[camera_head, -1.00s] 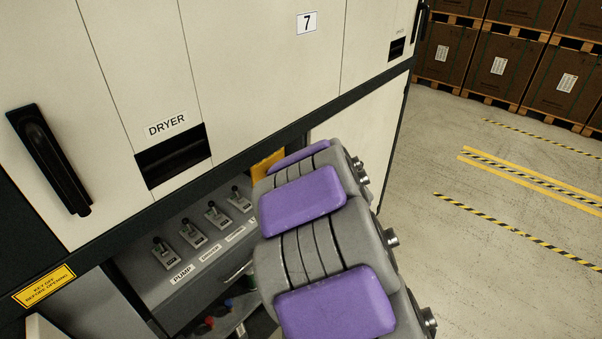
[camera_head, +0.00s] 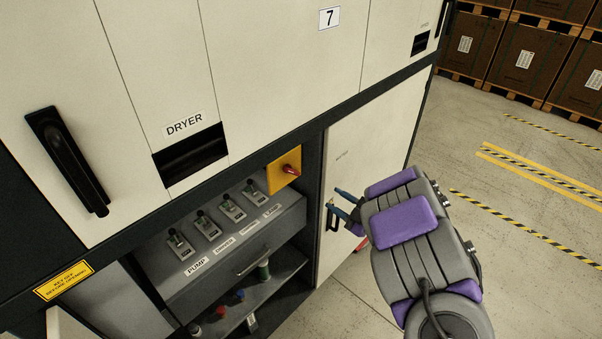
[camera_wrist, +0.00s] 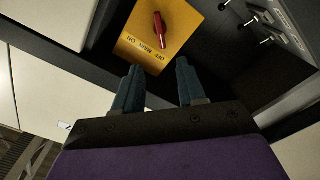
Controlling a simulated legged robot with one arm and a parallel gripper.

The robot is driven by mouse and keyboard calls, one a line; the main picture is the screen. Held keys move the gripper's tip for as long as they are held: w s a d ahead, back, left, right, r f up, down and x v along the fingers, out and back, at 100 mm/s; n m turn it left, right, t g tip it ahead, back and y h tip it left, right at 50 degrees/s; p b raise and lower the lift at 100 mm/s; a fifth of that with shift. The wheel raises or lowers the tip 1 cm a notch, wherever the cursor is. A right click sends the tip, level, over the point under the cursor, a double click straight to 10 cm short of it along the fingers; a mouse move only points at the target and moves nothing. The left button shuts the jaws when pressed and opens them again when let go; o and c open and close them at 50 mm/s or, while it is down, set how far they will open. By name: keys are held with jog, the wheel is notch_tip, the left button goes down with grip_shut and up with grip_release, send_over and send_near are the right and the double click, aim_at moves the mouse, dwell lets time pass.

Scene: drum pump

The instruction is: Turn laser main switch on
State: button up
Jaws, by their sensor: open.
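The laser main switch is a red rotary knob (camera_head: 291,170) on a yellow plate (camera_head: 279,177), at the right end of the switch shelf in the head view. In the wrist view the red knob (camera_wrist: 160,28) shows on the yellow plate (camera_wrist: 172,52), whose label reads "OFF MAIN ON". I cannot tell for certain which label the knob points to. My gripper (camera_head: 346,210) is open and empty, to the right of and below the switch in the head view. In the wrist view my gripper's fingers (camera_wrist: 158,90) point towards the plate, apart from the knob.
Several toggle switches (camera_head: 206,225) stand on the shelf left of the plate. A lower shelf (camera_head: 258,293) holds small items. A white cabinet door (camera_head: 370,150) with a dark handle (camera_head: 331,214) is beside the gripper. The floor (camera_head: 520,250) at right is clear.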

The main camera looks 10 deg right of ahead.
aim_at(294, 173)
jog(key=b+x, duration=0.1)
jog(key=x, duration=1.5)
jog(key=shift+w+a, duration=0.25)
jog(key=shift+a, duration=0.1)
jog(key=shift+c, duration=0.3)
grip_shut()
